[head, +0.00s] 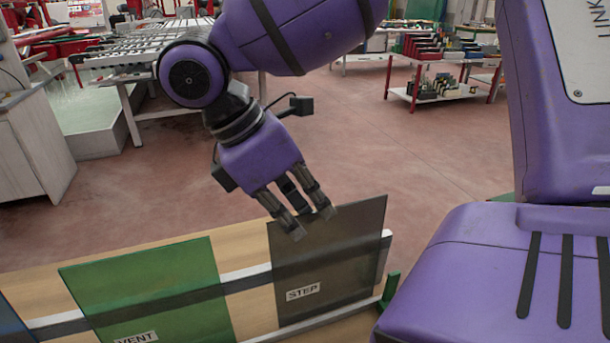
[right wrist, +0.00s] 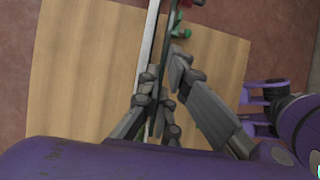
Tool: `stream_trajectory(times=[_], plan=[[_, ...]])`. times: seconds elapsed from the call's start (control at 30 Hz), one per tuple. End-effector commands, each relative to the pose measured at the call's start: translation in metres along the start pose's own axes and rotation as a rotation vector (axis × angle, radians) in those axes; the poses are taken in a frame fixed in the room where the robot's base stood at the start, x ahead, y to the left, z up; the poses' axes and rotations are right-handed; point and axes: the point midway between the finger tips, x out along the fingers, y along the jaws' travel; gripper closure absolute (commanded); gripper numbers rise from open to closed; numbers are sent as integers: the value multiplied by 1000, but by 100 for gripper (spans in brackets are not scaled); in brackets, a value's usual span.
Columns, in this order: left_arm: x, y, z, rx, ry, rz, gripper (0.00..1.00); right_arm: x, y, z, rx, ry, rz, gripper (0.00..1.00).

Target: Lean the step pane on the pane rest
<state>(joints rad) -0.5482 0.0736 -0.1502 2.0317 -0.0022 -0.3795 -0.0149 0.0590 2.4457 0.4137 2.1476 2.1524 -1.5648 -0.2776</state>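The step pane (head: 340,260) is a dark, see-through sheet with a STEP label, near upright at the right end of the wooden pane rest (head: 250,315). It stands in front of the rest's dark and white rail, its lower edge at the pale ledge. My right gripper (head: 312,221) points down at the pane's top edge, with fingertips overlapping its near face. In the right wrist view, its fingers (right wrist: 164,75) are on both sides of the thin, edge-on pane, with a small gap at the right finger, so it looks open. My left gripper is not in view.
A green pane (head: 150,285) labelled VENT stands left of the step pane, and a blue pane (head: 12,325) shows at the left edge. A green post (head: 389,290) stands at the rest's right end. Behind are open floor, a roller table (head: 140,48) and a shelf cart (head: 440,95).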

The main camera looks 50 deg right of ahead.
Motion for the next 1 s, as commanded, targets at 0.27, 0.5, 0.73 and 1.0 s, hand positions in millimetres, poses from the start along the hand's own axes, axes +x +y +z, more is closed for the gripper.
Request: stream_trajectory(times=[0.27, 0.5, 0.73, 1.0], plan=[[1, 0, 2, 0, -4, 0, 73, 0, 0, 0, 0, -1, 1, 100], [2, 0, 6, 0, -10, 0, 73, 3, 0, -2, -1, -1, 1, 100], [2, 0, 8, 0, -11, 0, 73, 6, 0, -3, -1, -2, 1, 100], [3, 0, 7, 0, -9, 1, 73, 9, 0, -5, -1, -2, 1, 100]])
